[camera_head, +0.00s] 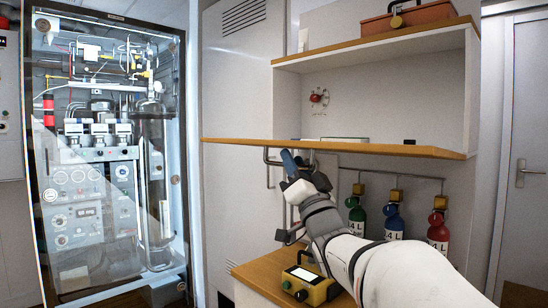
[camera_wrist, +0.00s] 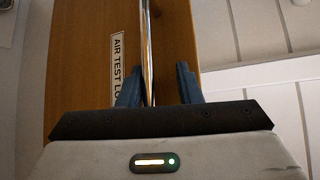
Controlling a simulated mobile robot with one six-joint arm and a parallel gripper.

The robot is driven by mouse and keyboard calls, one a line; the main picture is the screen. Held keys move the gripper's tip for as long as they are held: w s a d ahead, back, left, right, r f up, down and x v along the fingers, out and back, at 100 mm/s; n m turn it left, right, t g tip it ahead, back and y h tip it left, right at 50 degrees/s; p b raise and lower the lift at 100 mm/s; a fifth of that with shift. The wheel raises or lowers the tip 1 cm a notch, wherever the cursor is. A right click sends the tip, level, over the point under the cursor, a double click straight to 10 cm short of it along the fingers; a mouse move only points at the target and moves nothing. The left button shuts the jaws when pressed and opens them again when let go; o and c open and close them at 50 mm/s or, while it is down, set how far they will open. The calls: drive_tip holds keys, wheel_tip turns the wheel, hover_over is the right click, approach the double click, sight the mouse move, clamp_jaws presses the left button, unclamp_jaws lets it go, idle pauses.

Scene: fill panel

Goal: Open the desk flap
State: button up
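The desk flap (camera_head: 240,143) is a long wooden board standing out roughly level at mid-height, below the white compartment, whose inside is visible. A bent metal bar (camera_head: 268,168) hangs under its front edge. My gripper (camera_head: 291,160) is beneath the board, close to this bar. In the wrist view a shiny metal bar (camera_wrist: 148,45) runs between the fingers of my gripper (camera_wrist: 158,88). The left finger is close to the bar, and a gap shows before the right finger. Behind is a wooden surface (camera_wrist: 75,60) with a label reading "AIR TEST LO", partly hidden.
Green, blue and red bottles (camera_head: 394,222) stand under the board on the right. A yellow device (camera_head: 308,287) sits on the lower wooden top (camera_head: 262,272). A glass-fronted equipment cabinet (camera_head: 110,150) is at left. A brown case (camera_head: 420,17) lies on the top shelf.

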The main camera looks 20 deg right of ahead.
drive_tip(key=v, duration=0.4)
drive_tip(key=shift+s+d+f, duration=0.15)
drive_tip(key=shift+s+f, duration=0.1)
drive_tip(key=shift+f, duration=0.05)
drive_tip(key=d+b+v, duration=0.1)
drive_tip(key=b+v, duration=0.6)
drive_tip(key=v, duration=0.2)
drive_tip(key=shift+w+f+h, duration=0.2)
drive_tip(key=shift+f+h, duration=0.1)
idle(0.4)
drive_tip(key=shift+a+f+b, duration=0.1)
drive_tip(key=shift+b, duration=0.3)
